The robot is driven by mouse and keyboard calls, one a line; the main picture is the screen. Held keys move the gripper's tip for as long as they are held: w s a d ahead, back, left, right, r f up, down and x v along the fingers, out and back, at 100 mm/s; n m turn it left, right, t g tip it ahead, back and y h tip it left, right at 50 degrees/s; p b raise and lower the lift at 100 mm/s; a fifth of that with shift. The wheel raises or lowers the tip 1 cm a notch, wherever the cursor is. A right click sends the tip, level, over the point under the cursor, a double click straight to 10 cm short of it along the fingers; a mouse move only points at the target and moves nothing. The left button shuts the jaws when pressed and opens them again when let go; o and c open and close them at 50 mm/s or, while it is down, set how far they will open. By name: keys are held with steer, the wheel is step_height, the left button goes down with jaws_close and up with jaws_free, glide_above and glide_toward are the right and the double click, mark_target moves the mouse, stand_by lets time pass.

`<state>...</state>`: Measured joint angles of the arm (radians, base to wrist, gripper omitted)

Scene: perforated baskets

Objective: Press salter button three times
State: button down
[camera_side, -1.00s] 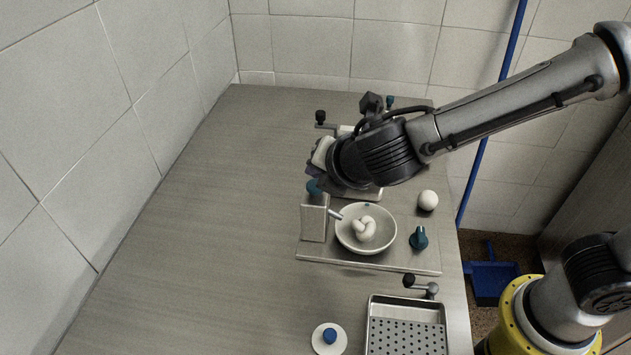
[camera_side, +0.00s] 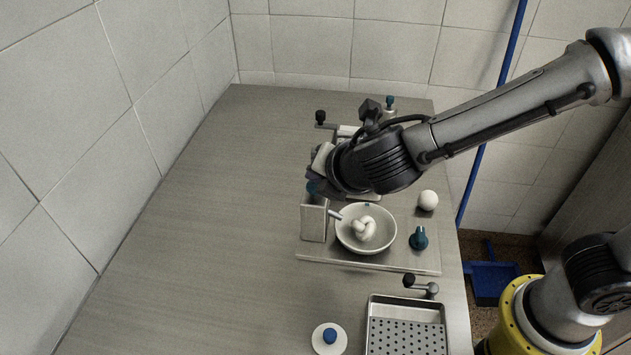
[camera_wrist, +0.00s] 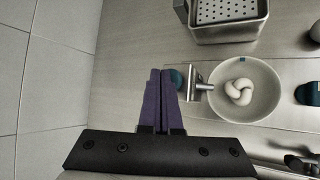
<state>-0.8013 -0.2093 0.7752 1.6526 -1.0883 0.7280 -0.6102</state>
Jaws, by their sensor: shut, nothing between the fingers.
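The salter is a pale upright box (camera_side: 314,222) with a teal button on top and a short spout over the bowl, in the side view. My gripper (camera_side: 314,186) is shut and empty, its fingertips right at the button and partly hiding it. In the wrist view the shut purple fingers (camera_wrist: 160,75) lie just left of the teal button (camera_wrist: 177,79) and the salter body (camera_wrist: 193,82). I cannot tell whether the fingers touch the button or whether it is pushed down. The white bowl (camera_side: 344,237) holds a white knot-shaped piece (camera_side: 364,229).
A white ball (camera_side: 428,200) and a teal knob (camera_side: 419,238) stand right of the bowl. A perforated basket (camera_side: 406,340) is at the front, with a blue-topped white disc (camera_side: 330,337) beside it. The left of the table (camera_side: 190,240) is clear.

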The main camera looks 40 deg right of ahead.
steer(key=shift+f, duration=0.55)
stand_by(0.6)
steer(key=shift+r, duration=1.05)
steer(key=shift+r, duration=0.1)
steer(key=shift+r, duration=2.45)
stand_by(0.4)
step_height(320, 180, up, 4)
steer(key=shift+f, duration=0.1)
steer(key=shift+f, duration=0.1)
stand_by(0.4)
